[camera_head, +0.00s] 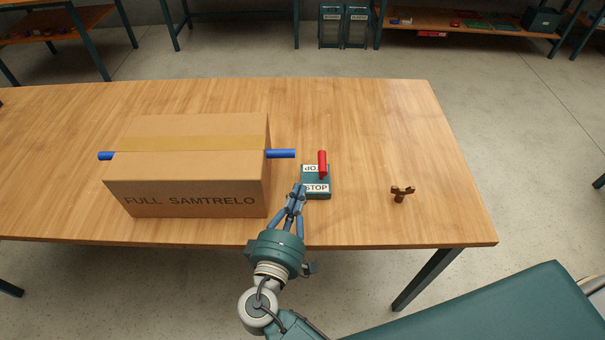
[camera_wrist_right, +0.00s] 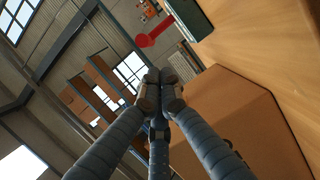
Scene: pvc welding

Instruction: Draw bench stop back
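The bench stop (camera_head: 321,187) is a teal block with white STOP labels and an upright red handle (camera_head: 322,163). It stands on the wooden bench, right of the cardboard box. In the right wrist view the teal block (camera_wrist_right: 232,10) is at the top edge, cut off, with the red handle (camera_wrist_right: 182,18) beside it. My right gripper (camera_head: 298,192) is just left of the stop's near corner. Its fingertips (camera_wrist_right: 160,88) are together, with nothing visible between them. I cannot tell whether it touches the block. My left gripper is out of view.
A cardboard box (camera_head: 190,170) marked FULL SAMTRELO stands left of the gripper. A blue rod end (camera_head: 281,153) sticks out on its right, another (camera_head: 106,156) on its left. A brown Y-shaped piece (camera_head: 401,194) lies farther right. The bench's right part is otherwise clear.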

